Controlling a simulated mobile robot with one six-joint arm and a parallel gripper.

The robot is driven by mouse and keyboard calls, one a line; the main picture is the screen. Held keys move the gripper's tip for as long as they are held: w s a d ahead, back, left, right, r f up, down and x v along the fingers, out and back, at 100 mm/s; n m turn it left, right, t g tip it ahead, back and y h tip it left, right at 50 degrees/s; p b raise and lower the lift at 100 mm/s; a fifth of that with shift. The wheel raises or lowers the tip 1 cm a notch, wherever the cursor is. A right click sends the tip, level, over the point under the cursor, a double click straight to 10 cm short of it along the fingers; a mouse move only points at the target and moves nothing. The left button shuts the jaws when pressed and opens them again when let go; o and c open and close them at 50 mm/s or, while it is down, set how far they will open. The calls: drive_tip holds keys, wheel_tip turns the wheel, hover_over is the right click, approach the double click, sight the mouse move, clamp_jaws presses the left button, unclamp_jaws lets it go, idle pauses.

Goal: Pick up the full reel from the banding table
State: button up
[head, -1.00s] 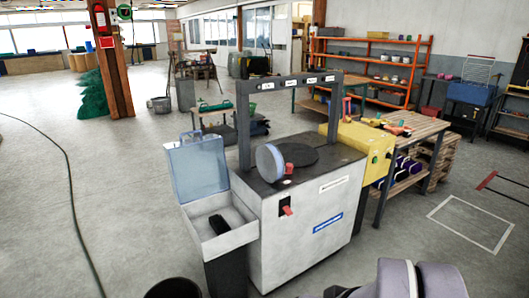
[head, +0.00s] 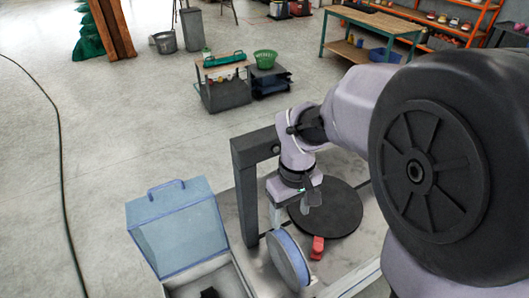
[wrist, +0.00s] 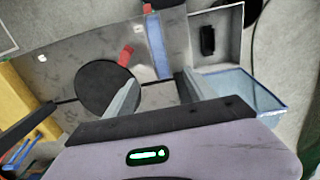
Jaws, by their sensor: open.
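The reel (head: 288,260), a disc with a pale blue face and a grey rim, stands on edge on the grey top of the banding table (head: 262,272). In the wrist view the reel (wrist: 157,45) shows as a narrow blue and white strip beyond the fingertips. My gripper (head: 294,208) is open and points down above the table, behind the reel and apart from it. In the wrist view my gripper (wrist: 158,90) has nothing between its fingers. A black round plate (head: 335,212) lies on the tabletop, partly behind my gripper.
A red part (head: 317,248) sits between the reel and the black plate. A dark upright frame (head: 245,195) rises beside my gripper. A bin with a raised clear blue lid (head: 175,225) adjoins the table's left. A green basket (head: 265,58) stands farther back.

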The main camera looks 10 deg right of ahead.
drive_tip(key=b, duration=0.2)
hover_over(287, 245)
wheel_tip(287, 245, down, 5)
drive_tip(key=shift+s+f, duration=0.1)
drive_tip(key=shift+f, duration=0.05)
wheel_tip(287, 245, down, 6)
drive_tip(key=shift+b, duration=1.25)
drive_tip(key=f+b, duration=0.1)
drive_tip(key=f, duration=0.1)
drive_tip(key=f+b, duration=0.1)
drive_tip(key=f, duration=0.2)
drive_tip(key=shift+w+d+f+b, duration=0.25)
drive_tip(key=shift+d+f+b, duration=0.1)
drive_tip(key=shift+f+b, duration=0.05)
drive_tip(key=shift+r, duration=0.1)
clamp_jaws()
